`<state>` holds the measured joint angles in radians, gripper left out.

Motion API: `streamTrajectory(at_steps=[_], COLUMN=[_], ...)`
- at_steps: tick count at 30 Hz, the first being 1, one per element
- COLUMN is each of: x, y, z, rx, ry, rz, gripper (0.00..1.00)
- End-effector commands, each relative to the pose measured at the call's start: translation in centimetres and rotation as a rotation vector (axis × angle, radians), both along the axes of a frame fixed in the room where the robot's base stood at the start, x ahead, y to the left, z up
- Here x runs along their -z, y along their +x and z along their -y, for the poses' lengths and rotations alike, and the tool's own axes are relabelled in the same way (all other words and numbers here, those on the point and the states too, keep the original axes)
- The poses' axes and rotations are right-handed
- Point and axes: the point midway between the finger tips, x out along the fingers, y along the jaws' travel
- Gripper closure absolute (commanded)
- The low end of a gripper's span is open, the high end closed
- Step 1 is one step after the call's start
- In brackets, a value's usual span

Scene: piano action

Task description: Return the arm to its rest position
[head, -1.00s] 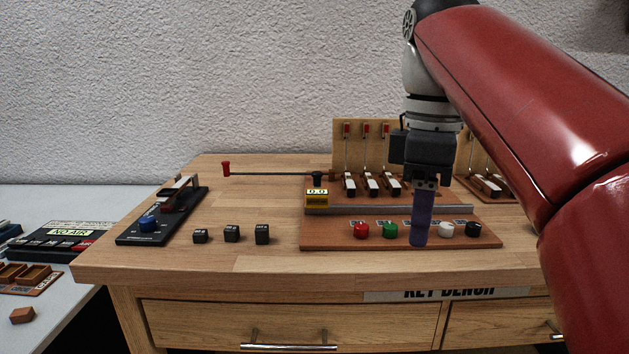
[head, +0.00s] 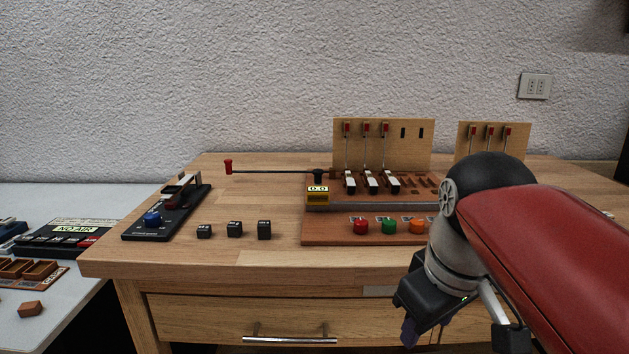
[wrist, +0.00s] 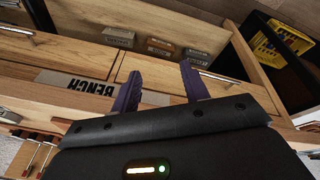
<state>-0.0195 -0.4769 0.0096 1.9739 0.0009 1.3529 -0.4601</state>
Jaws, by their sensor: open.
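My gripper (head: 424,334) hangs low at the right in the head view, in front of the bench's front edge and beside the drawer. In the wrist view my gripper (wrist: 160,88) shows its two purple fingers apart, with nothing between them. The fingers point toward the bench's drawer fronts. My red arm covers the right part of the bench in the head view.
A drawer handle (head: 290,338) sticks out in front. A grey side table (head: 95,195) stands left.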

Motion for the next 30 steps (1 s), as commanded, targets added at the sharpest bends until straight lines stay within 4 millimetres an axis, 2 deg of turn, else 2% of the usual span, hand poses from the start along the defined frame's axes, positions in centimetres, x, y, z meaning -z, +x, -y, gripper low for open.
streamTrajectory(at_steps=[1, 3, 6, 10, 15, 30], x=[2.2, 4.9, 8.3, 11.1, 12.3, 12.2], y=[-1.1, -2.1, -3.3, -4.3, -4.7, -4.6], z=[0.2, 0.4, 0.6, 0.8, 0.9, 0.8], rx=[0.077, 0.184, 0.309, 0.413, 0.456, 0.455], ry=[0.024, 0.062, 0.113, 0.161, 0.184, 0.182], rz=[0.031, 0.079, 0.133, 0.177, 0.197, 0.195], gripper=[0.55, 0.55, 0.55, 0.55, 0.55, 0.55])
